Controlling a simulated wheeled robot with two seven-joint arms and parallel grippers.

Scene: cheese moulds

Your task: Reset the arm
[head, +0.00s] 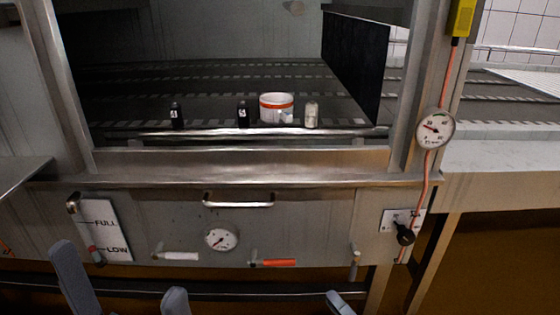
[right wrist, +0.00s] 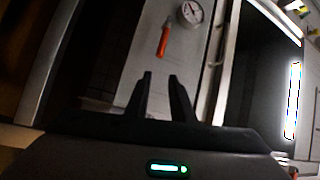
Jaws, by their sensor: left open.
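My left gripper (head: 118,270) shows at the bottom left of the head view. Its two grey fingers are wide apart with nothing between them, in front of the lower steel panel. A grey tip of my right gripper (head: 340,303) shows at the bottom edge, right of centre. In the right wrist view, my right gripper (right wrist: 160,77) has two dark fingers with a gap between them and nothing held. They point toward the steel panel, below a red handle (right wrist: 163,40) and a dial gauge (right wrist: 191,12).
The steel panel (head: 320,225) carries a FULL/LOW plate (head: 105,228), a gauge (head: 221,238), a white handle (head: 180,256) and a red handle (head: 275,263). Above, a white mug (head: 277,107) with a red band stands between small containers. A thermometer (head: 434,128) hangs at right.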

